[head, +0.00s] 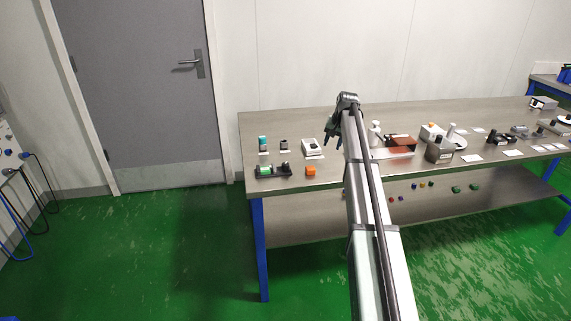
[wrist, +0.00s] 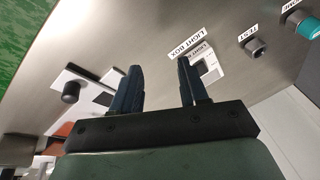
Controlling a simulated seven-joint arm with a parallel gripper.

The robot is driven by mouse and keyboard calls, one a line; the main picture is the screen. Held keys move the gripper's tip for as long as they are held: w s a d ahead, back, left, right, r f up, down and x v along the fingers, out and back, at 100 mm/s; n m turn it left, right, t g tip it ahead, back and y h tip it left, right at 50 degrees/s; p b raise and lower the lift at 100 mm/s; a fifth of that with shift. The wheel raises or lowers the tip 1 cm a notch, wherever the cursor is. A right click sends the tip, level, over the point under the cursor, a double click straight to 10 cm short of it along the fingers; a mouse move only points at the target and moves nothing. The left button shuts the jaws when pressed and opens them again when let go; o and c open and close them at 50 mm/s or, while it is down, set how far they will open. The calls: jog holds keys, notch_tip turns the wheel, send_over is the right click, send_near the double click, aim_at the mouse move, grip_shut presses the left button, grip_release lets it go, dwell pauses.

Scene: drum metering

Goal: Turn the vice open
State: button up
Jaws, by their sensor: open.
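My gripper (head: 333,138) hangs above the left part of the steel workbench, just right of the white light box. In the wrist view my gripper (wrist: 159,68) has its two dark fingers apart, with nothing held between them. I cannot say for sure which thing is the vice. That block cannot be made out in the wrist view.
The light box (head: 311,147) is labelled in the wrist view (wrist: 209,68), partly behind a finger. A reddish-brown box (head: 401,142) stands right of my arm.

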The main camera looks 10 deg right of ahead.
aim_at(285, 163)
jog(key=a+r+n+g+h, duration=0.1)
jog(key=a+r+g, duration=0.15)
jog(key=a, duration=0.75)
jog(key=a+r+n+g, duration=0.1)
jog(key=a+r, duration=0.2)
jog(key=a, duration=0.6)
jog(key=f, duration=1.3)
jog(key=shift+w+a+f, duration=0.1)
jog(key=shift+w+f, duration=0.25)
jog(key=c, duration=0.8)
